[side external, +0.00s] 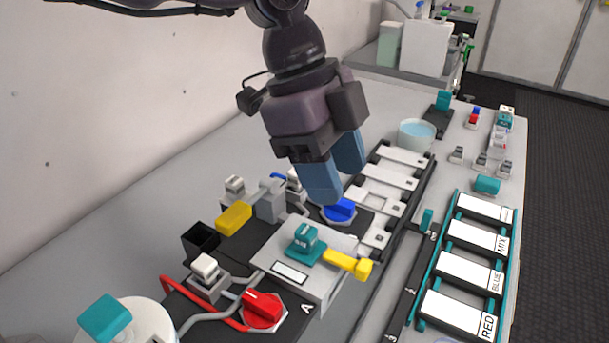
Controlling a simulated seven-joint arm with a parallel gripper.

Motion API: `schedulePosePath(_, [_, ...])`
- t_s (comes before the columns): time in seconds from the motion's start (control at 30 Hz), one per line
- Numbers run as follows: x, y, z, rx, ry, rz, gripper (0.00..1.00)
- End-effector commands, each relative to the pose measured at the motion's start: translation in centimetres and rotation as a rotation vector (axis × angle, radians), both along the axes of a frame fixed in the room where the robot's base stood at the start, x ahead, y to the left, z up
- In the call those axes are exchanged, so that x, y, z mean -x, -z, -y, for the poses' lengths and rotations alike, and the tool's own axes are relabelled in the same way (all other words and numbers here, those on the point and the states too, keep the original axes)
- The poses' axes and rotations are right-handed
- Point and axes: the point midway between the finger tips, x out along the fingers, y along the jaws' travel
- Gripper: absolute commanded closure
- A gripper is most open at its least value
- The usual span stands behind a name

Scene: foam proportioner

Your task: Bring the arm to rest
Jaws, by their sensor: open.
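My gripper (336,174) hangs from the top middle of the side external view, with two blue fingers pointing down. The fingers stand apart with nothing visible between them. The fingertips appear above or just behind a blue knob (339,210); the exact height gap is hard to tell. Part of the bench behind the fingers is hidden.
Below lie a white block with a teal knob (305,243) and yellow handle (347,264), a red knob (262,308), and a black open box (200,241). Labelled white panels (467,269) line the right. A cup of blue liquid (416,133) stands behind. A wall (120,110) rises left.

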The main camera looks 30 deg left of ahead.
Motion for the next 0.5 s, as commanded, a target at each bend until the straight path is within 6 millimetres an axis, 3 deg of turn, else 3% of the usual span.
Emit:
schedulePosePath(0.27, [-0.1, 0.0, 0.0, 0.002, -0.054, -0.019, 0.51])
schedulePosePath(0.33, [0.4, 0.8, -0.1, -0.011, -0.115, -0.059, 0.51])
schedulePosePath(0.4, [1.4, 2.4, -1.2, -0.055, -0.205, -0.112, 0.51])
schedulePosePath(0.5, [2.7, 2.5, -4.0, -0.116, -0.352, -0.132, 0.51])
